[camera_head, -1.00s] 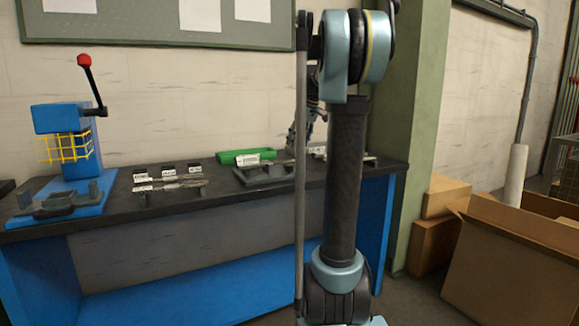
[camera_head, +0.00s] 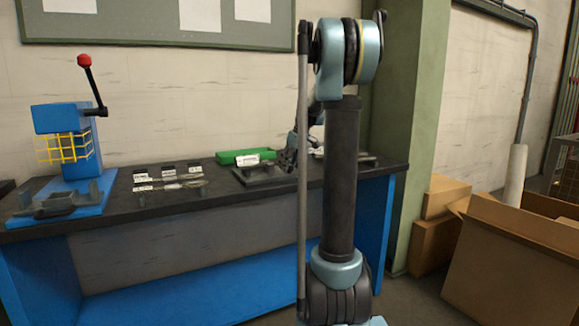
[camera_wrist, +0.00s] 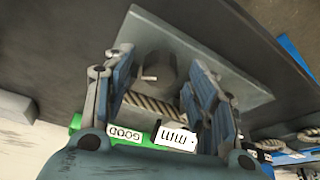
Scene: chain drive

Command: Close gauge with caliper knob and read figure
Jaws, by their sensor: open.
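The gauge fixture is a grey plate (camera_wrist: 225,72) in the wrist view, with a dark round post (camera_wrist: 158,68) bearing a small pale pin. I cannot tell whether this post is the caliper knob. A ridged, chain-like strip (camera_wrist: 152,104) crosses beside it. A white readout (camera_wrist: 176,135) shows "mm" upside down; no figure is legible. In the head view the fixture (camera_head: 262,176) lies on the bench with the white readout (camera_head: 247,160) above it. My gripper (camera_wrist: 161,82) is open, its fingers to either side of the post and strip, apparently holding nothing.
A green tray (camera_head: 228,156) stands behind the fixture; its label (camera_wrist: 125,135) reads "GOOD". Labelled chain pieces (camera_head: 180,185) lie to the left on the bench (camera_head: 120,214). A blue lever press (camera_head: 62,150) stands at far left. Cardboard boxes (camera_head: 515,255) stand at right.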

